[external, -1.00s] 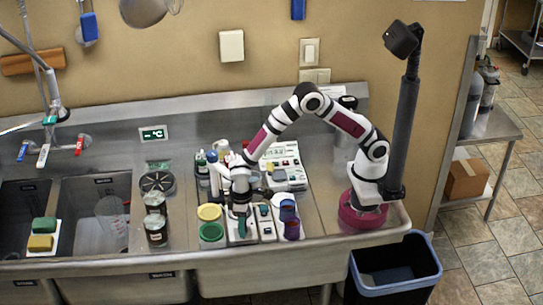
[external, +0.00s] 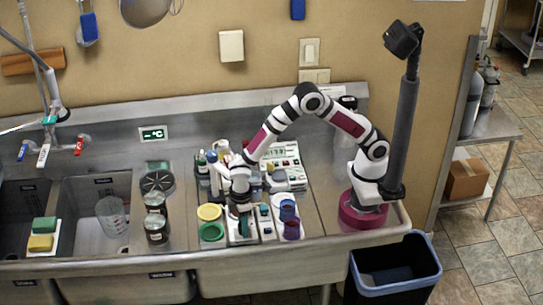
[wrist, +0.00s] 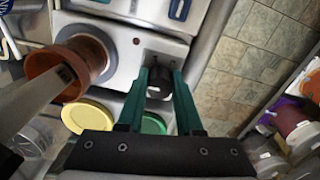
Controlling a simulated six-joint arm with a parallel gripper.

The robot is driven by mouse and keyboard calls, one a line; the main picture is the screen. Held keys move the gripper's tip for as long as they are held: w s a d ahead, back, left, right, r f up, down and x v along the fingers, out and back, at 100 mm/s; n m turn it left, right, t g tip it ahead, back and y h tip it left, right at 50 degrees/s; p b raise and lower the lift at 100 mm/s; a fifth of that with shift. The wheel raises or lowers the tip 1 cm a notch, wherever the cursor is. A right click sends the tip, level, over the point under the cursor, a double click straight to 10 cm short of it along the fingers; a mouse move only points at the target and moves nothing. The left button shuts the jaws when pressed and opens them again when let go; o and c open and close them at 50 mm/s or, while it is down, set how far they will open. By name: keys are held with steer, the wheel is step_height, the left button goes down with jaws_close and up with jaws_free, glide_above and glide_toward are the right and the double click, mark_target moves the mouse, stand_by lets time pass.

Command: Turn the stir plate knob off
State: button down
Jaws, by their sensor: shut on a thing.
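The stir plate (wrist: 128,45) is a white box with a small red light on its front and a dark knob (wrist: 159,88). My gripper (wrist: 161,78) has its two green fingers on either side of the knob, closed on it. In the external view my gripper (external: 244,228) points down at the front of the white stir plate, near the counter's front edge. The arm and fingers hide the knob there. An amber-brown round vessel (wrist: 62,72) stands on the plate in the wrist view.
A yellow lid (external: 209,212) and a green lid (external: 212,231) lie just left of the gripper. Bottles crowd behind. The sink basin (external: 85,225) is further left.

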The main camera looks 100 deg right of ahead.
steer(key=c, duration=0.6)
jaws_free()
step_height(320, 180, up, 16)
steer(key=shift+f, duration=0.1)
steer(key=s+d+m, duration=0.1)
steer(key=s+m, duration=0.1)
steer(key=s, duration=0.7)
steer(key=s+r+m+y, duration=0.1)
steer(key=s+m, duration=0.2)
steer(key=s, duration=0.7)
steer(key=s+d+r+m, duration=0.1)
steer(key=s+m, duration=0.1)
steer(key=s, duration=0.7)
steer(key=shift+s+d+r+m+y, duration=0.2)
steer(key=shift+s+d+m+y, duration=0.1)
steer(key=shift+y, duration=0.1)
